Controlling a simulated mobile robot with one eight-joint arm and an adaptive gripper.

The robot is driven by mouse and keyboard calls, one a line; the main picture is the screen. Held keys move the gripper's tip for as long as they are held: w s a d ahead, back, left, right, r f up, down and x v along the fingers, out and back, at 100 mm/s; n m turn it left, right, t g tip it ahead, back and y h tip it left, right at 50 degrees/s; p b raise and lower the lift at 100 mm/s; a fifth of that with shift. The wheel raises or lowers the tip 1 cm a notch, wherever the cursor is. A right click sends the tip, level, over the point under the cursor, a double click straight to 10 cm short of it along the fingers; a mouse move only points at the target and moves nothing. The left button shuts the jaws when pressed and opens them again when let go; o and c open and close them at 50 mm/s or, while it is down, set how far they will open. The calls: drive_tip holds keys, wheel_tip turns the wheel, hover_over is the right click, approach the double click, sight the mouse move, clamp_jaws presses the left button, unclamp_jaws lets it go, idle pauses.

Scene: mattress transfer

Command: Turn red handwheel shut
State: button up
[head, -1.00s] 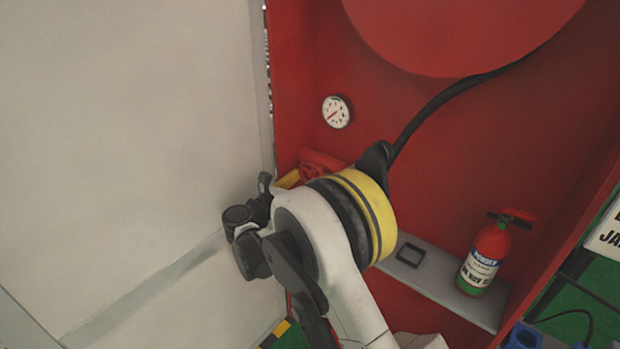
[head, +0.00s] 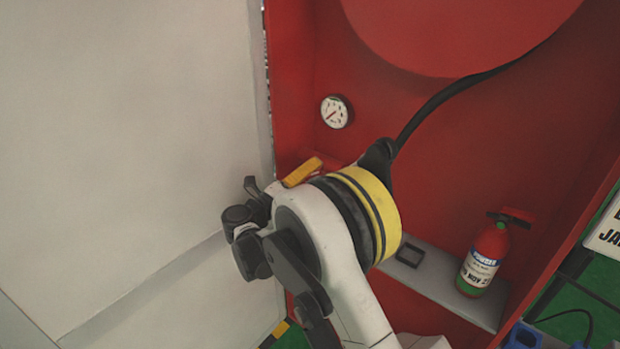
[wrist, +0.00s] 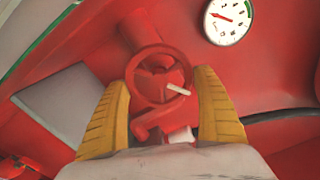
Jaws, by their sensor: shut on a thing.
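The red handwheel (wrist: 152,85) shows in the wrist view, a round rim with spokes and a small pale bar at its right. My gripper (wrist: 162,98) has its two yellow ribbed fingers on the left and right sides of the wheel, shut on it. Where the fingertips touch the rim is hard to see. In the head view my arm hides most of the wheel, and one yellow finger of my gripper (head: 303,171) shows above the wrist.
A round white gauge (head: 335,112) is on the red cabinet's back wall. A black hose (head: 440,100) runs down behind my wrist. A fire extinguisher (head: 483,257) stands on the grey shelf (head: 440,287) at right. A pale panel (head: 130,130) is close at left.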

drive_tip(key=n, duration=0.5)
drive_tip(key=shift+r+n, duration=0.1)
drive_tip(key=shift+n, duration=0.2)
drive_tip(key=n, duration=0.4)
drive_tip(key=shift+r+n, duration=0.1)
drive_tip(key=shift+n, duration=0.6)
drive_tip(key=o, duration=1.1)
drive_tip(key=shift+a, duration=0.1)
drive_tip(key=v, duration=1.2)
